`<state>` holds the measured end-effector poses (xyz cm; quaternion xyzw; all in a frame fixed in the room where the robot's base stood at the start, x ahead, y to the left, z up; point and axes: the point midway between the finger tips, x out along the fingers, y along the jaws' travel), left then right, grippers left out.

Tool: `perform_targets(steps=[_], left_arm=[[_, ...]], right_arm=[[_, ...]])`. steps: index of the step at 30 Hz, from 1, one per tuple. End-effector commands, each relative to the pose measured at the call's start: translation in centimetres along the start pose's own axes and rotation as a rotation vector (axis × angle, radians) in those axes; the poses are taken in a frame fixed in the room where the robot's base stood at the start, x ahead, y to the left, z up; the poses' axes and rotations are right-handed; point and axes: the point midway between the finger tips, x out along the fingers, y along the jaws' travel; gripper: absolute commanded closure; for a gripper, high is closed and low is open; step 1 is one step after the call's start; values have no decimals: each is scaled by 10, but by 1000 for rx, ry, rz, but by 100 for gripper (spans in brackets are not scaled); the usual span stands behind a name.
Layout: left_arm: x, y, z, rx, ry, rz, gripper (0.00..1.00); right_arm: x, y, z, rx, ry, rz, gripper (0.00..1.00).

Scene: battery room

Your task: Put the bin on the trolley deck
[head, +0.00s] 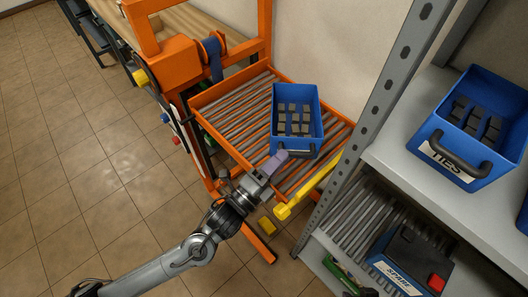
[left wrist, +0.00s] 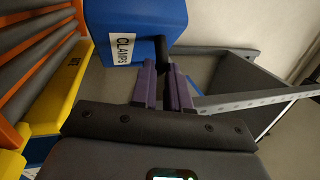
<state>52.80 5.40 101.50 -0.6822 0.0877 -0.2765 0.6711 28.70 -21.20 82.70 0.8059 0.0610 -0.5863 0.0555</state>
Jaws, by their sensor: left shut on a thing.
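A blue bin (head: 310,142) with several dark blocks inside is over the roller deck (head: 225,120) of the orange trolley. It looks upright, but I cannot tell whether its base touches the rollers. In the left wrist view the bin (left wrist: 110,20) has a white label reading CLAMPS. My left gripper (head: 277,160) is shut on the dark bar handle (head: 293,154) at the bin's near side. Its purple fingers (left wrist: 163,88) stand either side of that handle in the left wrist view. My right gripper is in neither view.
A grey shelf (head: 390,145) on a perforated post (head: 385,85) stands close on the right. It holds a blue TIES bin (head: 470,155) above and a SPARE battery (head: 405,260) below. A yellow bar (head: 312,190) edges the trolley. Tiled floor (head: 80,170) is open on the left.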

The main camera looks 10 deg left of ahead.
Motion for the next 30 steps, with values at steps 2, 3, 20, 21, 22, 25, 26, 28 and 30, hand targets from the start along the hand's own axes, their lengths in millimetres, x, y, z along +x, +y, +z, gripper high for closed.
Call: perform_targets(steps=[2, 3, 20, 21, 22, 25, 26, 28, 30], left_arm=[[0, 12, 17, 6, 0, -2, 100], [1, 18, 25, 5, -2, -2, 100], [2, 55, 75, 0, 1, -4, 100], [1, 58, 75, 0, 0, -3, 100], [0, 61, 74, -1, 0, -2, 100], [-3, 74, 73, -1, 1, -2, 100], [-4, 78, 73, -1, 1, -2, 100], [-6, 86, 72, -1, 1, -2, 100], [-8, 90, 72, 0, 1, -4, 100]], right_arm=[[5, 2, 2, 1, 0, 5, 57], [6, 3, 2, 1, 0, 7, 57], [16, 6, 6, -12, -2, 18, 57], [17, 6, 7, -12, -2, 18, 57], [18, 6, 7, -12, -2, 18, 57], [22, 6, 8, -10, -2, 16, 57], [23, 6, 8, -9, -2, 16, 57], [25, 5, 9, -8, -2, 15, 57], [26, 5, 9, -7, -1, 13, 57]])
